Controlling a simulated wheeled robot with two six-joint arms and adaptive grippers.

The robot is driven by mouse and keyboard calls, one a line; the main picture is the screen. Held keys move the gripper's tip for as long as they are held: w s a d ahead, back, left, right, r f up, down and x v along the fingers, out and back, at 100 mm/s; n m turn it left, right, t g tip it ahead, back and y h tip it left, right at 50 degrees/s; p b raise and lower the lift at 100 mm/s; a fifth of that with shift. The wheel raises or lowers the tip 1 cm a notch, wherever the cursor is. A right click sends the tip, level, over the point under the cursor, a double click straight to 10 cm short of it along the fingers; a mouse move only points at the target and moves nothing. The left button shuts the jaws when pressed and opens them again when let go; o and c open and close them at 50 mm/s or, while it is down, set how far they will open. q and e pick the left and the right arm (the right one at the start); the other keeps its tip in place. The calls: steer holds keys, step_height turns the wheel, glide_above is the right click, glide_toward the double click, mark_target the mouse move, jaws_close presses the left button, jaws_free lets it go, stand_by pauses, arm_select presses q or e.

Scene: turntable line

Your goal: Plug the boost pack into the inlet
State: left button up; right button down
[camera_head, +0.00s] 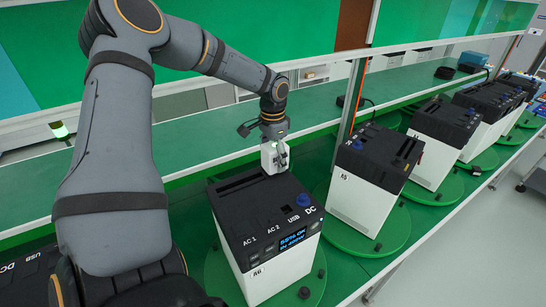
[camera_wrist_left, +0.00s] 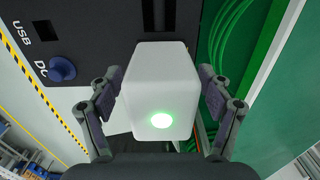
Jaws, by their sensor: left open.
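The boost pack (camera_wrist_left: 160,90) is a white block with a lit green spot, filling the middle of the left wrist view. In the head view the white pack (camera_head: 270,160) stands at the back of the black top of the power station A6 (camera_head: 262,225). My left gripper (camera_head: 276,148) is above it. In the left wrist view its open fingers (camera_wrist_left: 160,78) lie on either side of the pack, with small gaps visible. The pack's lower end and the inlet are hidden, so I cannot tell how far it is seated. My right gripper is not in view.
Station A5 (camera_head: 372,185) and several similar stations stand on green turntables to the right. A blue knob (camera_wrist_left: 62,69) sticks up from A6's top. An orange-edged post (camera_head: 353,100) and a green shelf (camera_head: 190,132) stand behind. The aisle at right is clear.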

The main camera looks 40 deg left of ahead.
arm_select(q)
step_height(320, 180, up, 12)
stand_by(0.4)
